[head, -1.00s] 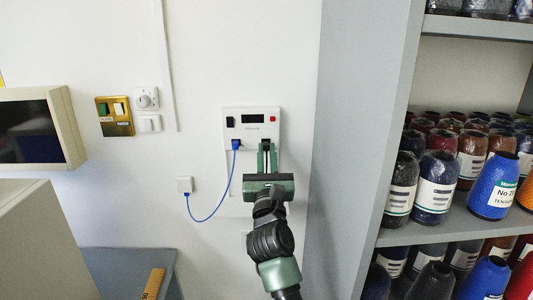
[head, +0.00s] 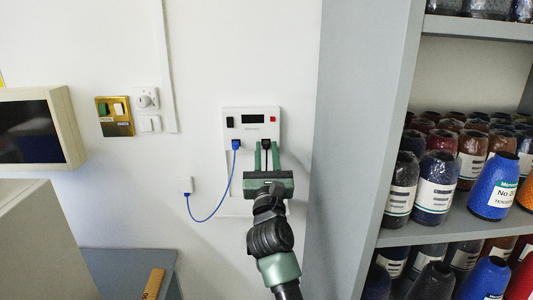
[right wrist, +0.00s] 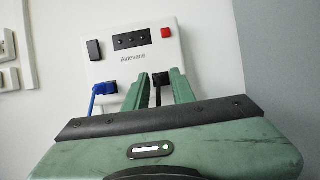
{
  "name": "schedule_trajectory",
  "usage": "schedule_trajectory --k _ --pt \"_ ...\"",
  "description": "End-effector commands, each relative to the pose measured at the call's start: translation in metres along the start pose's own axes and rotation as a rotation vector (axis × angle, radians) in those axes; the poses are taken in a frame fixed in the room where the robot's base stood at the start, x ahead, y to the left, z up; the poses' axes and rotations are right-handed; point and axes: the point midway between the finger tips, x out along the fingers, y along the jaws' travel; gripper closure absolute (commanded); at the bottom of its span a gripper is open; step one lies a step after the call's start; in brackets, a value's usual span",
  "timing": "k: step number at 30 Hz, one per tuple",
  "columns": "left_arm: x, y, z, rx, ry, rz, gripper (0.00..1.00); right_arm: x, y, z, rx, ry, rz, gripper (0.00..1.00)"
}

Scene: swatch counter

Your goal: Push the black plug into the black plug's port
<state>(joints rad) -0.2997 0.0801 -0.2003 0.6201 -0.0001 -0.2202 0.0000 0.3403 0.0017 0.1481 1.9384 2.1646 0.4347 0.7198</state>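The black plug (head: 266,143) sits at the lower right of the white panel (head: 251,112), against its face at the port. The port's opening is hidden behind it, and I cannot tell how deep the plug sits. It also shows in the right wrist view (right wrist: 161,79). My right gripper (head: 267,146) is open, with one finger on each side of the plug and a visible gap to each. Its fingers also show in the right wrist view (right wrist: 160,84). My left gripper is not in view.
A blue plug (head: 236,144) sits in the panel just left, its cable running to a wall box (head: 185,185). A black switch (head: 230,122) and a red button (head: 272,119) are on the panel. A grey shelf side (head: 365,130) stands to the right.

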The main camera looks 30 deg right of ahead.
Motion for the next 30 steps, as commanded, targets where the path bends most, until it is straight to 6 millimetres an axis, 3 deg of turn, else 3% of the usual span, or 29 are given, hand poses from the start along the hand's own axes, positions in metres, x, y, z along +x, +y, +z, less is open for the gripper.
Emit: schedule_trajectory --k 12,24,30 --pt "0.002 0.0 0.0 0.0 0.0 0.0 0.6 -0.004 0.0 -0.002 -0.001 0.001 0.001 0.6" --pt "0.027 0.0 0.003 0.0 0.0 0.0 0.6 -0.066 0.0 -0.003 0.0 0.001 0.001 0.6" --pt "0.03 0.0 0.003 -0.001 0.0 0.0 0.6 -0.079 0.0 -0.001 0.0 0.001 0.0 0.6"
